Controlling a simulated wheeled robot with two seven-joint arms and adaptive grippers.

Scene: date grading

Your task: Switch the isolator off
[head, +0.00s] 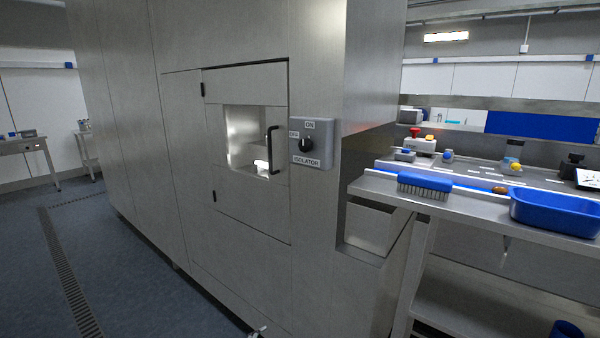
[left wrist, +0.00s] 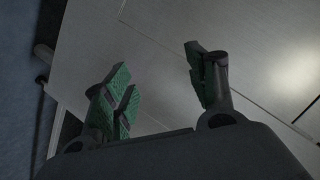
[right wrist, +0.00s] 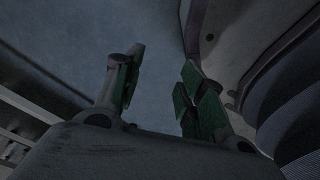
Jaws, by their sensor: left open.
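The isolator (head: 310,145) is a grey plate on the steel cabinet's front, right of a door. The knob's pointer is too small to read surely. My left gripper (left wrist: 160,80) is open and empty in the left wrist view, with steel panel behind its green-padded fingers. My right gripper (right wrist: 160,80) is open and empty in the right wrist view, over dark floor. Neither gripper is clearly seen in the head view, and neither touches the isolator.
The cabinet door has a black bar handle (head: 274,149) sticking out just left of the isolator, beside a lit window (head: 247,140). At right, a steel bench (head: 455,210) carries a blue brush (head: 425,182) and a blue tray (head: 555,210). Open floor (head: 120,270) lies at left.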

